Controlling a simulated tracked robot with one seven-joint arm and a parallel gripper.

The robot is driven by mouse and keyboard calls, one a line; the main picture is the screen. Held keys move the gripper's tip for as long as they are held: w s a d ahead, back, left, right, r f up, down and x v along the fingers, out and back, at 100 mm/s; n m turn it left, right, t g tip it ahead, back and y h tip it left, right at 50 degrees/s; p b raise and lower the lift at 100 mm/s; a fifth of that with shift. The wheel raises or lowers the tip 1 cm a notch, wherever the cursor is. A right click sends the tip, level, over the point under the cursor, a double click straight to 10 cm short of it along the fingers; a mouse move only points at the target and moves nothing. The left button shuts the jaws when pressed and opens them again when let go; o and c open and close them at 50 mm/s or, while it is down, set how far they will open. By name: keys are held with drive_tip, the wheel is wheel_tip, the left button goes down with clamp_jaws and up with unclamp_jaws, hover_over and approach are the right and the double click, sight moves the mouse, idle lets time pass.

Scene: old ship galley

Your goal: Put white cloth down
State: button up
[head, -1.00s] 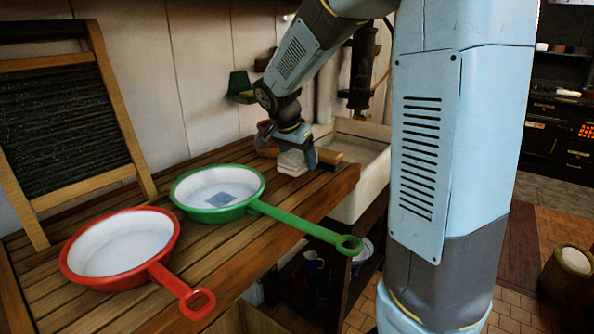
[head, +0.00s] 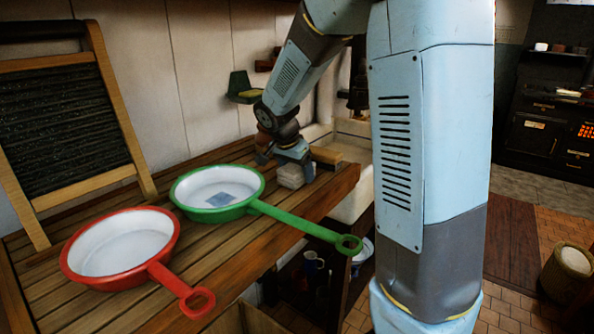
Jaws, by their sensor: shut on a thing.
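The white cloth (head: 290,176) is a small folded stack at the far right end of the slatted wooden counter. My gripper (head: 294,160) points down over it and is shut on it. The cloth is at or very near the counter top; I cannot tell whether it touches the wood. The fingers partly cover its top.
A green-rimmed pan (head: 183,207) and a red-rimmed pan (head: 95,284) stand on the counter (head: 60,310), left of the cloth. The green handle passes over the front edge. A wooden block (head: 326,157) lies right of my gripper. A washboard (head: 60,125) leans at left.

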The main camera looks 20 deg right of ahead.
drive_tip(key=shift+s+f, duration=0.1)
drive_tip(key=shift+f, duration=0.15)
drive_tip(key=o, duration=0.7)
drive_tip(key=shift+c, duration=0.2)
drive_tip(key=o, duration=0.4)
drive_tip(key=shift+s+f, duration=0.1)
drive_tip(key=shift+f, duration=0.1)
drive_tip(key=shift+c, duration=0.2)
drive_tip(key=shift+r, duration=0.15)
